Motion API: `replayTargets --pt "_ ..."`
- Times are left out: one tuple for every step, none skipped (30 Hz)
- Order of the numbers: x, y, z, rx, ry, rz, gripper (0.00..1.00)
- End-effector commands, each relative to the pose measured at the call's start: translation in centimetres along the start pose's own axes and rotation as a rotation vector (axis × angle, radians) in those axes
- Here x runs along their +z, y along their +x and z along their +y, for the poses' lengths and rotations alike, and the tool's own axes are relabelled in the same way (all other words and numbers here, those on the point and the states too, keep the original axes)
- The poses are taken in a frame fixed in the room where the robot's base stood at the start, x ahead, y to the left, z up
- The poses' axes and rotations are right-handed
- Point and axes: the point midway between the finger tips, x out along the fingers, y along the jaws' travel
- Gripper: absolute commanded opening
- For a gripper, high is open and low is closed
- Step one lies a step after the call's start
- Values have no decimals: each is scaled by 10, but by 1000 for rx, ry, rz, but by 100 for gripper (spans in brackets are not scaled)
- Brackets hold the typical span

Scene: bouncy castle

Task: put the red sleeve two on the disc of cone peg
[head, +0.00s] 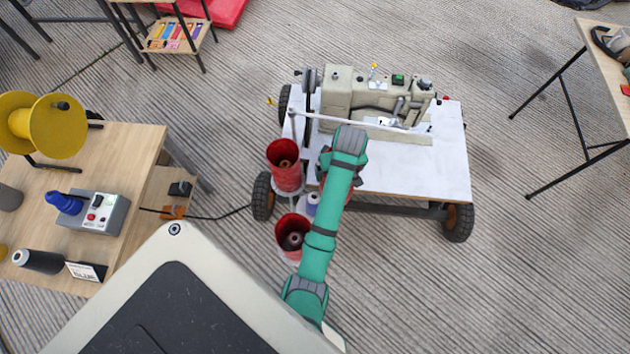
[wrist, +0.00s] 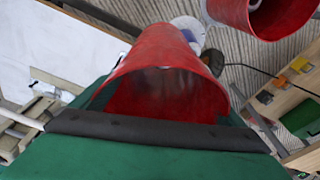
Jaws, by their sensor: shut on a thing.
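My gripper (wrist: 165,112) is shut on a red sleeve (wrist: 160,62), an open tube that fills the middle of the wrist view. In the head view my green arm covers most of it. A pale disc (wrist: 190,28) shows just beyond the held sleeve's far end. In the head view a pale cone (head: 312,203) stands close left of my arm, partly hidden; its peg is not clear. Two other red sleeves stand around cones on the cart's left side, an upper one (head: 285,168) and a lower one (head: 293,237).
The cart (head: 400,180) carries a sewing machine (head: 372,95) and a thin white rod above it. A wooden table (head: 130,165) with a yellow spool (head: 62,125) and control box is at the left. A cable crosses the floor to the cart.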

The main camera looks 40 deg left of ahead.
Motion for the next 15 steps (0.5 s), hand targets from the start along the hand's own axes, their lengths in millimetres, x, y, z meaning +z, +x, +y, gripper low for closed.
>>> replayTargets --pt "-8 -2 -15 -8 -59 1 51" --pt "-11 -1 -23 -13 -87 0 51" --pt "-13 1 -34 -18 -117 -2 51" --pt "-14 3 -42 -21 -132 -2 51" --pt "-12 8 -48 -21 -134 -4 50" --pt "-11 15 -56 -22 -134 -5 45" --pt "-8 20 -60 -20 -125 -7 45" --pt "-6 24 -64 -20 -119 -7 45" --pt "-4 31 -68 -17 -106 -7 45" --pt "-2 34 -71 -16 -97 -7 45" --pt "-1 37 -73 -15 -90 -6 45" --pt "0 41 -76 -13 -80 -4 45" --pt "2 44 -77 -13 -75 -4 45" --pt "3 46 -79 -12 -71 -4 45" --pt "4 51 -79 -11 -65 -4 45"
